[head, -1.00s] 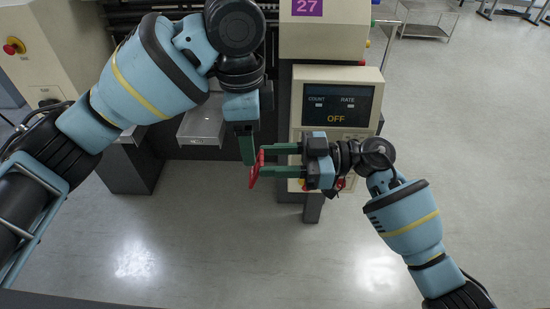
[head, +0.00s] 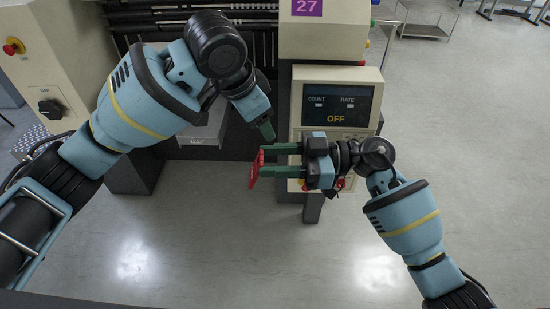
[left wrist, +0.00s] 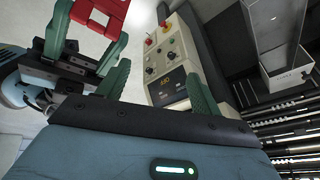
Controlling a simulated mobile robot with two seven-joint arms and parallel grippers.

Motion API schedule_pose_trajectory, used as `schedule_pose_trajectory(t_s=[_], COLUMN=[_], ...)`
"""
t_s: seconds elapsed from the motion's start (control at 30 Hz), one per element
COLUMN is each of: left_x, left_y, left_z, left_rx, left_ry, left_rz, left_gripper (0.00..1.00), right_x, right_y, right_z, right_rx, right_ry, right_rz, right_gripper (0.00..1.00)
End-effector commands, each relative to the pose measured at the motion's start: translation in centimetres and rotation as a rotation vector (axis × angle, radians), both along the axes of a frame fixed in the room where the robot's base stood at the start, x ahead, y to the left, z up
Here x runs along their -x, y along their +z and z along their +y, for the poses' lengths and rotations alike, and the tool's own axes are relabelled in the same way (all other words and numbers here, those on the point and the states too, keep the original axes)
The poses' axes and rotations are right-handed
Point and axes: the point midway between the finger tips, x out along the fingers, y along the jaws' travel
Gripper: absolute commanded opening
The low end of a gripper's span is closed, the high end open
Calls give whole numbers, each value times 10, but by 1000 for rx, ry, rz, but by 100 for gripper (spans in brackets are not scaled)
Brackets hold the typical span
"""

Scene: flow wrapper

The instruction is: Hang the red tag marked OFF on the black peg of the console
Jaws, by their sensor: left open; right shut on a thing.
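The red tag (head: 254,170) is at the fingertips of my right gripper (head: 265,160), which is shut on it in front of the console. The tag also shows at the top left of the left wrist view (left wrist: 98,16), partly cut off, between green fingers. My left gripper (head: 267,131) is open and empty, just above the tag and apart from it. The cream console (head: 375,127) has a dark screen reading OFF; its lower part is partly hidden behind my right gripper. Its knobs and buttons show in the left wrist view (left wrist: 168,55). I cannot make out the black peg.
A metal tray (head: 203,133) sticks out left of the console, partly behind my left arm. A cream cabinet (head: 45,60) with a red button and black switch stands at the far left. The floor (head: 290,260) in front is clear. A metal cart (head: 425,30) stands at the back right.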

Motion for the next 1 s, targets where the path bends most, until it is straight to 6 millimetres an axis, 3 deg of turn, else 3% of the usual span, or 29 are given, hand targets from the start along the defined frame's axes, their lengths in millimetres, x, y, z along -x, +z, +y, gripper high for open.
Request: schedule_pose_trajectory(t_s=[0.03,0.2,0.3,0.47,0.67,1.0], left_x=[-10,-40,-45,-37,0,104], left_y=[-18,-59,-90,-144,-211,-311], left_z=[2,18,29,44,54,72], left_rx=[64,251,328,419,496,554], left_ry=[77,308,363,391,431,551], left_rz=[-32,-174,-219,-260,-272,-240], left_gripper=[66,66,66,66,66,66], right_x=[0,0,0,0,0,0], right_y=[0,0,0,0,0,0], right_z=[0,0,0,0,0,0], right_rx=[0,0,0,0,0,0], right_ry=[0,0,0,0,0,0], right_rz=[0,0,0,0,0,0], right_gripper=[19,19,19,19,19,19])
